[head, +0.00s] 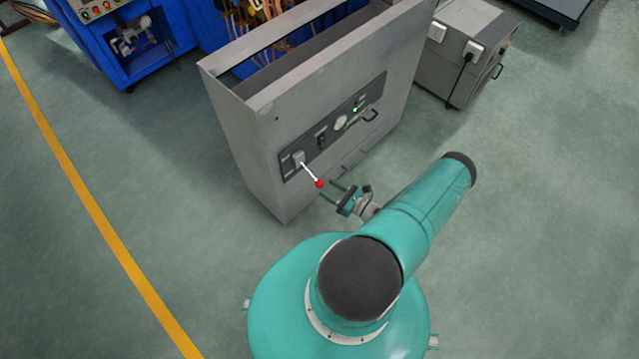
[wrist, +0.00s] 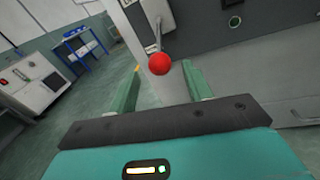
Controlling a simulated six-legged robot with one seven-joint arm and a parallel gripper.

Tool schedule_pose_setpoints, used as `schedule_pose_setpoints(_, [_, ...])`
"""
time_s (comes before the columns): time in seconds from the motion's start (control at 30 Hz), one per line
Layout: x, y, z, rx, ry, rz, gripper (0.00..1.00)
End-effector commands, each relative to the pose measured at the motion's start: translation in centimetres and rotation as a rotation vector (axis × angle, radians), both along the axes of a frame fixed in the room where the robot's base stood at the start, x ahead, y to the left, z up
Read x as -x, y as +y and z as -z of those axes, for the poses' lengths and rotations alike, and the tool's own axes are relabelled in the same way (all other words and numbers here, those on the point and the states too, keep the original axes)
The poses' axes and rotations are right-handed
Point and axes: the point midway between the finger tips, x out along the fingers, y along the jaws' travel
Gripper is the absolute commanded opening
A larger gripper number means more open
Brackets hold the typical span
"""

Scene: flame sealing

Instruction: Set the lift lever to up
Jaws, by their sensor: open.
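The lift lever (head: 311,173) has a pale rod with a red ball at its end and sticks out from the dark panel of a grey cabinet. In the head view the rod slopes down to the right from its mount. In the wrist view the red ball (wrist: 159,64) lies between the two green fingers, in line with the gap. My gripper (head: 328,191) is open and empty, with its fingers pointing at the lever knob. In the wrist view my gripper's fingers (wrist: 158,85) stand apart on either side of the ball. Contact cannot be told.
The grey cabinet (head: 262,150) stands in front of me, with a dark control panel (head: 335,125) bearing a gauge, switches and a handle. A blue machine (head: 165,45) stands behind left. A grey box (head: 455,75) stands at right. A yellow line (head: 95,205) crosses clear floor at left.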

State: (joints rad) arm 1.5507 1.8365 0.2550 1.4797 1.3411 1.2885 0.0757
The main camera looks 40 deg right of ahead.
Motion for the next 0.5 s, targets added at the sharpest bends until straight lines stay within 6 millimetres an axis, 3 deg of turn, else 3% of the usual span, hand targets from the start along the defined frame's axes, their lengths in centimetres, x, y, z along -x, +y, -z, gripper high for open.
schedule_pose_setpoints(0.23, [-4.0, 1.0, 0.0, 0.0, 0.0, -0.005, 0.5])
schedule_pose_setpoints(0.5, [-4.9, 1.1, 0.0, 0.001, 0.001, -0.003, 0.5])
